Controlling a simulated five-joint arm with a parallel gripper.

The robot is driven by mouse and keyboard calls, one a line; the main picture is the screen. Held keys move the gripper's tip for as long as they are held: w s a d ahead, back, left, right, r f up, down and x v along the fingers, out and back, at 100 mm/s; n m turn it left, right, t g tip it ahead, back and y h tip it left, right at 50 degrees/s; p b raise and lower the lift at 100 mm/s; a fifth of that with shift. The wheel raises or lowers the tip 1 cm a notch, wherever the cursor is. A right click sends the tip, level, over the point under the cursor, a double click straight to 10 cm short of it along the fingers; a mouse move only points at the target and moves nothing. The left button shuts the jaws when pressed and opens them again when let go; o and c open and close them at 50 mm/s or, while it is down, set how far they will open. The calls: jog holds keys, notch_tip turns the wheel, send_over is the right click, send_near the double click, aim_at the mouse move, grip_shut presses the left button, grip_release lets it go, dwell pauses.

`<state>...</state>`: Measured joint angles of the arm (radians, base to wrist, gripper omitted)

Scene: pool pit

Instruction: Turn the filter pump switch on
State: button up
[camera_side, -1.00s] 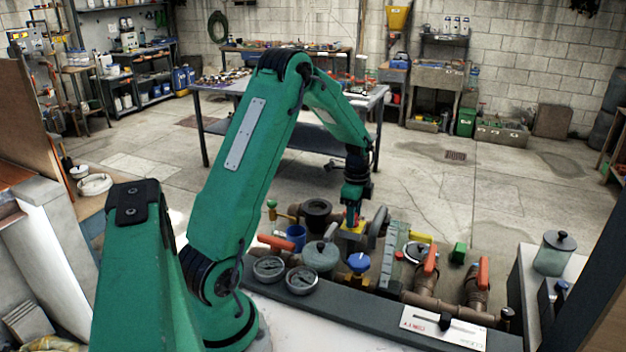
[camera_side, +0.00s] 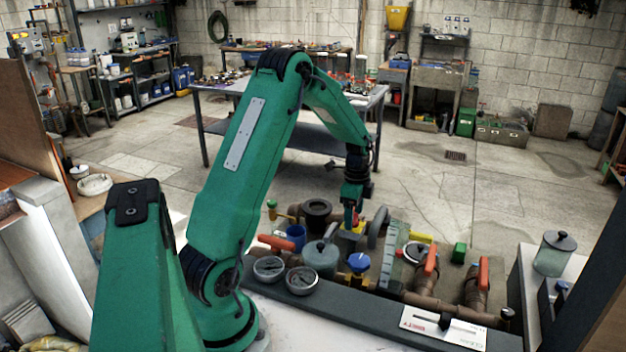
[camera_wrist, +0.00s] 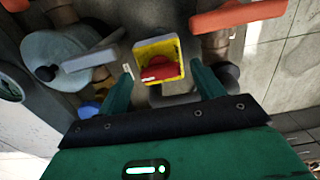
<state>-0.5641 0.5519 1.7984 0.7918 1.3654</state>
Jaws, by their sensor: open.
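The filter pump switch (camera_wrist: 157,68) is a red rotary knob on a yellow plate inside a grey box, seen in the wrist view just beyond my fingertips. In the side view only part of its yellow housing (camera_side: 357,227) shows below my gripper; the knob is hidden there. My gripper (camera_wrist: 161,92) is open and empty, with one green finger on each side of the switch in the picture. It points down above the switch in the side view (camera_side: 350,222). I cannot tell whether a finger touches the box.
Pipes crowd the pit around the switch. Orange-handled valves (camera_side: 431,261) stand to the right, a grey tank (camera_side: 320,258) and blue knob (camera_side: 359,262) nearer, and two gauges (camera_side: 301,280) at front left. A grey lever (camera_wrist: 92,60) lies left of the switch in the wrist view.

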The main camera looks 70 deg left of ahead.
aim_at(355, 218)
jog(key=shift+r, duration=3.85)
jog(key=s+d+r+n+t, duration=0.1)
jog(key=s+d+r+n, duration=0.15)
jog(key=d+r, duration=0.45)
jog(key=s+d+r+n+t, duration=0.25)
jog(key=d+r, duration=0.25)
jog(key=d, duration=0.3)
jog(key=s+d+n+t, duration=0.2)
jog(key=s+d+n, duration=0.2)
jog(key=s+d, duration=0.6)
jog(key=shift+s+r, duration=0.35)
jog(key=shift+s, duration=0.6)
